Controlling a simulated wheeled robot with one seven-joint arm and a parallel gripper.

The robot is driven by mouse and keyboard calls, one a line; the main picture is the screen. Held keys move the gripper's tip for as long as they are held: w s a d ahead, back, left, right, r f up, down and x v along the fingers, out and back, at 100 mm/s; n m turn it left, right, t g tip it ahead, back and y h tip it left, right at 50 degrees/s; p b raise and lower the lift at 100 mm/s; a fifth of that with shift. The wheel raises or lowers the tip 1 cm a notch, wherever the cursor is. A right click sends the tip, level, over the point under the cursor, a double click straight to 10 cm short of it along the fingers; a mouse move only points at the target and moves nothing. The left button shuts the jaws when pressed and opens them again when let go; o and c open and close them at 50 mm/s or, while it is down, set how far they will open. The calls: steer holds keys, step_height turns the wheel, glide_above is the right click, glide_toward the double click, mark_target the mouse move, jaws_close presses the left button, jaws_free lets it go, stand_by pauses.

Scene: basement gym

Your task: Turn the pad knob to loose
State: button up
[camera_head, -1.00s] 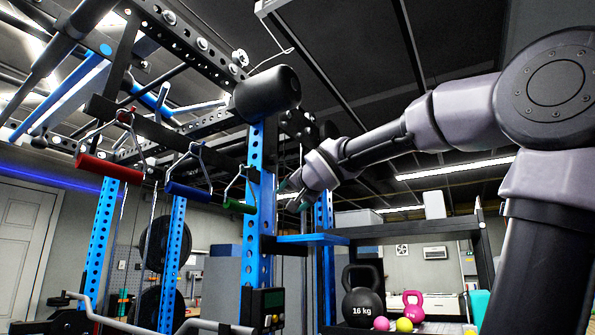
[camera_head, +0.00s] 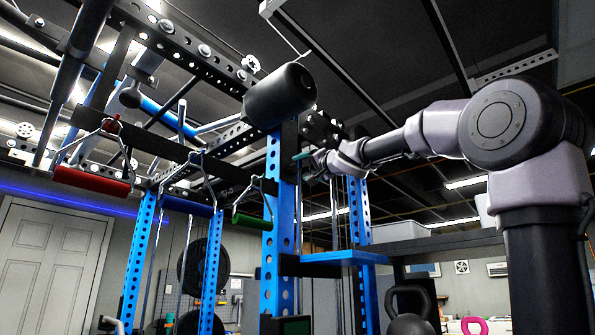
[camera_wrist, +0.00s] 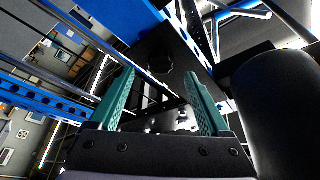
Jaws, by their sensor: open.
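The black roller pad (camera_head: 280,97) sits at the top of a blue perforated upright in the head view. It also fills the right side of the wrist view (camera_wrist: 278,108). A dark lobed knob (camera_wrist: 160,59) shows on a black plate in the wrist view, just beyond my fingertips and between them. Its setting and any markings cannot be read. My gripper (camera_wrist: 160,77) is open, with its two teal fingers apart and nothing between them. In the head view my gripper (camera_head: 304,157) is below and right of the pad, partly behind the upright; the knob cannot be made out there.
The blue upright (camera_head: 280,205) stands close to my gripper. A black bolted bracket (camera_head: 322,130) is just above it, and a blue shelf-like plate (camera_head: 345,257) is below. Red (camera_head: 92,180) and green (camera_head: 251,221) handles hang at left. A black kettlebell (camera_head: 410,310) is low at right.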

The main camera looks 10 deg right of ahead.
mark_target(295, 169)
steer(key=x, duration=0.5)
jaws_close()
